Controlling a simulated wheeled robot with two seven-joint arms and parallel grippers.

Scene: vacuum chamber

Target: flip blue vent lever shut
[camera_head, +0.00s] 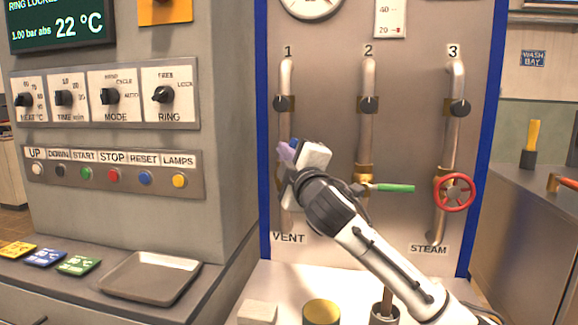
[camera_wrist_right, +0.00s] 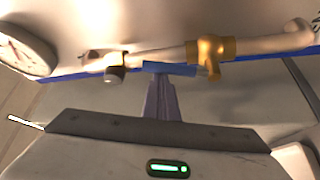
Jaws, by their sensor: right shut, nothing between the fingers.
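The vent pipe (camera_head: 285,80), numbered 1, runs down the panel to the VENT label. In the right wrist view its brass valve body (camera_wrist_right: 208,50) shows, with the blue lever (camera_wrist_right: 172,68) beside it, lying roughly along the pipe. My right gripper (camera_head: 287,153) is in front of this valve in the head view and hides most of it. In the right wrist view the gripper (camera_wrist_right: 160,80) is shut and empty, its fingertips right at the blue lever; I cannot tell whether they touch. My left gripper is not in view.
Pipe 2 has a green lever (camera_head: 392,188) pointing right, close to my right arm. Pipe 3 has a red handwheel (camera_head: 454,192). A control console (camera_head: 110,180) with knobs and buttons stands left, with a grey tray (camera_head: 150,278) below.

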